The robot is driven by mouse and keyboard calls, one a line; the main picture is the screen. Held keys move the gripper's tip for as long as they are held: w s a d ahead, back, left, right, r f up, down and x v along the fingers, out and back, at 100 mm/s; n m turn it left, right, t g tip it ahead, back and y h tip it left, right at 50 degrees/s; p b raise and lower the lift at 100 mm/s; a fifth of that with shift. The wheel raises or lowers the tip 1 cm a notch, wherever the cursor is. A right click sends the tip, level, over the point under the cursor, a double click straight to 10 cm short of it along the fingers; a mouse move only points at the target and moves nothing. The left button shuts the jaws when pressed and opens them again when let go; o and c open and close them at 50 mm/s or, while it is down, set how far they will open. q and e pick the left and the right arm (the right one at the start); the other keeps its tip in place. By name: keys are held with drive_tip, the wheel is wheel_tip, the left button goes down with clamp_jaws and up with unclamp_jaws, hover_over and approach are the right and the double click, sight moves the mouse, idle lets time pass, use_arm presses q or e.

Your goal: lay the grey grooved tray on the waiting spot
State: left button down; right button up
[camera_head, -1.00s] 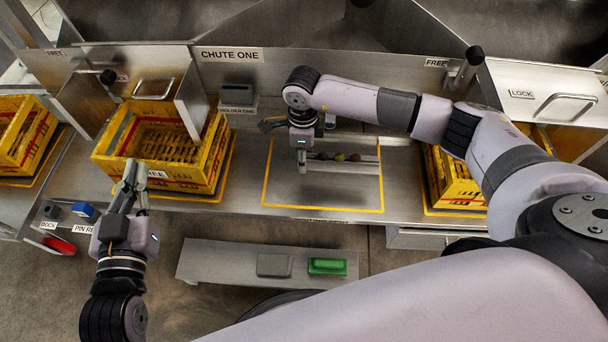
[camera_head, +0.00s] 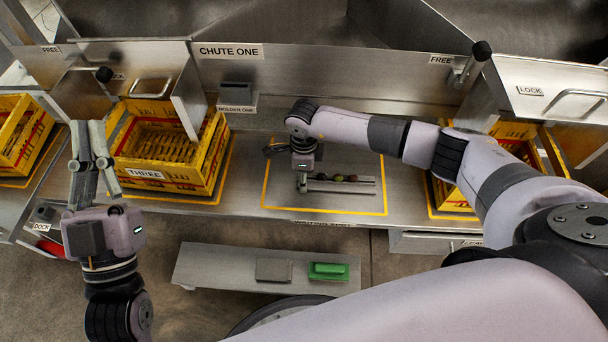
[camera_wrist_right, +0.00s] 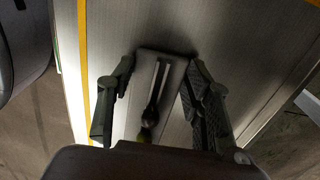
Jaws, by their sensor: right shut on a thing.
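The grey grooved tray (camera_head: 345,187) is over the yellow-outlined waiting spot (camera_head: 330,204), inside its lines in the head view. Several small dark, reddish and greenish round things lie along it. My right gripper (camera_head: 302,184) is shut on the tray's left end. In the right wrist view the tray (camera_wrist_right: 151,68) lies between the fingers of that gripper (camera_wrist_right: 158,100). I cannot tell whether the tray touches the bench. My left gripper (camera_head: 89,125) is empty, with a gap between its fingers, left of the yellow crate marked THREE (camera_head: 145,174).
Another yellow crate (camera_head: 22,135) stands at far left, and one at right (camera_head: 460,190) is partly behind my right arm. The CHUTE ONE panel (camera_head: 300,75) rises behind the spot. A low shelf (camera_head: 215,265) in front bears a grey block (camera_head: 273,270) and a green block (camera_head: 328,271).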

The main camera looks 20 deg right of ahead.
drive_tip(key=shift+f, duration=0.1)
drive_tip(key=o, duration=1.2)
